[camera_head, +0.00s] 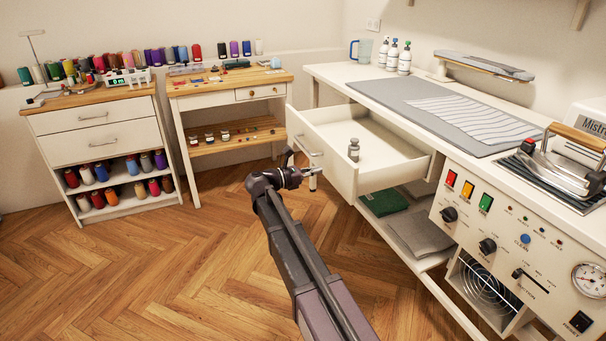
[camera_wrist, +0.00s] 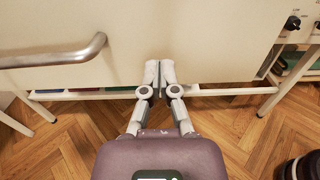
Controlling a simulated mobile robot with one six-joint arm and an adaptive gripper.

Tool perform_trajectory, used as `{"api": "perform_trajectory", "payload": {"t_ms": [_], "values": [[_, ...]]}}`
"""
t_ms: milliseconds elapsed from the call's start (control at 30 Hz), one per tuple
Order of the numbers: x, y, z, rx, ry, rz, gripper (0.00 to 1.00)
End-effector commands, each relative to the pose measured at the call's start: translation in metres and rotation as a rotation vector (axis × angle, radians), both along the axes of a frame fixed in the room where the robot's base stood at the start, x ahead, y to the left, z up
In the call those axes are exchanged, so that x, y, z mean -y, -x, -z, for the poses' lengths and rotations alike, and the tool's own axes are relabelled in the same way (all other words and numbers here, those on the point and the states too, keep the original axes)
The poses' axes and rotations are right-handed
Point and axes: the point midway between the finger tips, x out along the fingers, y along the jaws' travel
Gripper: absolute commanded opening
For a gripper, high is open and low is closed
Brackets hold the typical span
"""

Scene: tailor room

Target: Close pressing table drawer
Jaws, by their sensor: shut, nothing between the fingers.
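The pressing table drawer (camera_head: 341,172) is pulled out from the white pressing table (camera_head: 333,72). A small grey bottle (camera_head: 353,150) stands inside it. My gripper (camera_head: 317,171) is shut and empty, close to the drawer's front. In the wrist view my gripper (camera_wrist: 159,66) has its fingertips together in front of the white drawer front (camera_wrist: 190,40). The metal bar handle (camera_wrist: 60,55) lies to the left of the fingers in that view. I cannot tell whether the fingertips touch the front.
Folded green and grey cloths (camera_head: 420,233) lie on the shelf below the drawer. A small wooden-topped table (camera_head: 230,82) and a drawer cabinet (camera_head: 90,120) stand at the left. The wooden floor (camera_head: 160,270) at the lower left is clear.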

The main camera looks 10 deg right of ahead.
Motion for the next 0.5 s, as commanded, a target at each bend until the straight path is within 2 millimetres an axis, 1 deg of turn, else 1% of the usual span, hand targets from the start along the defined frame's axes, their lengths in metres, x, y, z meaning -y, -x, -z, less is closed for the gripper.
{"api": "perform_trajectory", "payload": {"t_ms": [33,100,200,333,500], "values": [[0.007,-0.002,0.000,0.000,0.000,0.001,0.00],[0.015,-0.004,0.000,0.000,0.000,0.002,0.00],[0.022,-0.006,0.000,0.000,0.000,0.000,0.00],[0.029,-0.008,0.000,0.000,0.000,0.000,0.00],[0.030,-0.008,0.000,0.000,0.000,0.000,0.00]]}}
